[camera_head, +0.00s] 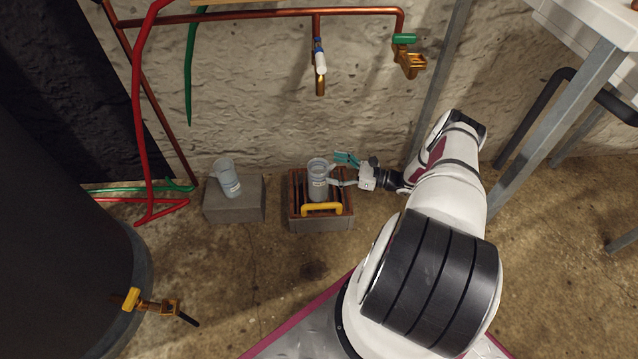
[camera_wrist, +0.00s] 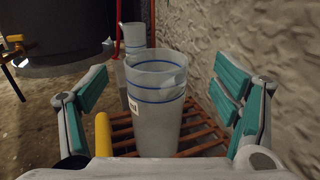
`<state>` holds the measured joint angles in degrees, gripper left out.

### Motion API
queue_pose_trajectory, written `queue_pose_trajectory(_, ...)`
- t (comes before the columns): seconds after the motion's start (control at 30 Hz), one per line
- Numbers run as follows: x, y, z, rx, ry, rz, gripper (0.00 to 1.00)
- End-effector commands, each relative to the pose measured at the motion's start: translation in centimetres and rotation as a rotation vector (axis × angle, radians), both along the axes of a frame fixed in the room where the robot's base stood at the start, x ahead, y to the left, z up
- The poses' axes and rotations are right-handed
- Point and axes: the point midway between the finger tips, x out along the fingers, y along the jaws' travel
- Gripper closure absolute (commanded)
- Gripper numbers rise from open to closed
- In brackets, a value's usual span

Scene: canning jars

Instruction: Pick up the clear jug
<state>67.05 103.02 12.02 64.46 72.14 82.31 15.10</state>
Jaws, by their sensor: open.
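A clear, slightly cloudy jug (camera_head: 318,188) with blue lines stands upright on a slatted reddish-brown rack (camera_head: 293,207) by the wall. In the wrist view the jug (camera_wrist: 157,120) stands between the two teal-padded fingers, with a gap on each side. My gripper (camera_head: 338,171) is open and reaches in from the right at the jug's upper part. In the wrist view my gripper (camera_wrist: 160,86) holds nothing. A second, similar jug (camera_head: 226,180) stands on a grey block to the left; it also shows behind the first in the wrist view (camera_wrist: 134,36).
A yellow handle (camera_head: 322,209) is at the rack's front edge, close to the left finger in the wrist view. The grey block (camera_head: 235,208) is left of the rack. Pipes and a tap (camera_head: 320,70) are on the wall above. A dark barrel (camera_head: 60,230) stands at left.

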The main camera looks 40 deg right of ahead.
Motion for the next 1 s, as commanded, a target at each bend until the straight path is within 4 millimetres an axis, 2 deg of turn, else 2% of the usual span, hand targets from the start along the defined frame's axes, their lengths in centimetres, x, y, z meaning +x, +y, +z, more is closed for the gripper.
queue_pose_trajectory(0.27, 1.3, 1.1, -0.2, 0.001, -0.001, 0.002, 0.18)
queue_pose_trajectory(0.53, 4.1, 3.4, -0.4, -0.001, 0.000, 0.002, 0.18)
queue_pose_trajectory(0.77, 4.4, 3.6, -0.3, -0.001, 0.000, 0.000, 0.18)
queue_pose_trajectory(0.8, 4.4, 3.6, -0.3, -0.001, -0.001, 0.000, 0.20)
queue_pose_trajectory(0.83, 4.4, 3.6, -0.3, -0.001, 0.000, 0.000, 0.27)
queue_pose_trajectory(1.0, 4.4, 3.6, -0.3, -0.001, -0.001, 0.000, 0.66)
